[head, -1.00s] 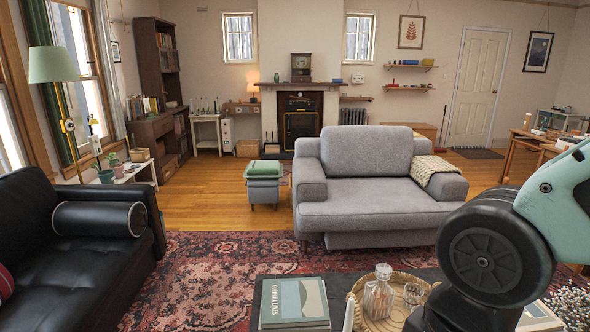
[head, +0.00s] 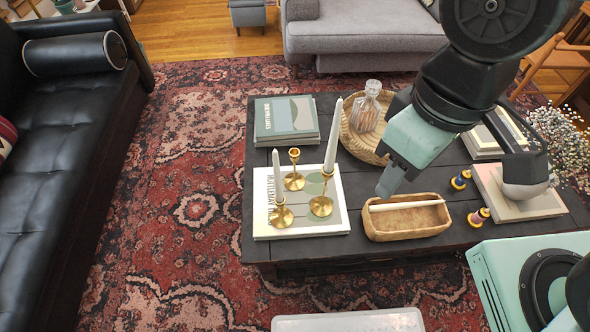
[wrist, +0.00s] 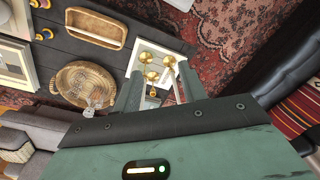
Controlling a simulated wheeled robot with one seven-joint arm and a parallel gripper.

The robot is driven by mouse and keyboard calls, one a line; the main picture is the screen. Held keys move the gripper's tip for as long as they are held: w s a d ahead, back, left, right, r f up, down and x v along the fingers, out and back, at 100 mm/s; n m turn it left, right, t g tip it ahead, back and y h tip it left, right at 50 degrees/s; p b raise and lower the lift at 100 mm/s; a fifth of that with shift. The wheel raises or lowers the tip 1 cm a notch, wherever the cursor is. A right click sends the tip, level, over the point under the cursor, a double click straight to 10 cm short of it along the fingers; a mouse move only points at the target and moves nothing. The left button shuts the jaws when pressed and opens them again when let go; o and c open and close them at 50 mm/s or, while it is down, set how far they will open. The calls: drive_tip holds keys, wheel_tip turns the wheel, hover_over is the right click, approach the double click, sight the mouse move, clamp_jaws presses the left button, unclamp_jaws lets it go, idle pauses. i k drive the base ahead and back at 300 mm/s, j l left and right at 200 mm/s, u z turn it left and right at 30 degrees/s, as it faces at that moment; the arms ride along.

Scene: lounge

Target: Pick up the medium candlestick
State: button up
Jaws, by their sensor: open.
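Three brass candlesticks stand on a white-bordered book (head: 337,226) at the table's left side. The rear one (head: 294,181) is empty. The right one (head: 321,206) holds a tall white candle, and the short front-left one (head: 281,216) holds a slimmer candle. The rear one looks middle in height, though perspective makes this unsure. My gripper (head: 387,182) is open and empty, above the table to their right, near the wooden tray. In the wrist view the brass candlesticks (wrist: 152,76) show beyond and between the open fingers, apart from them.
A wooden tray (head: 408,228) with a white stick across it lies right of the book. A woven round tray (head: 350,141) holds a glass decanter (head: 366,108). Green books (head: 287,132) lie behind the candlesticks. A black sofa (head: 45,170) is left, across open rug.

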sight(293, 182)
drive_tip(key=j, duration=1.95)
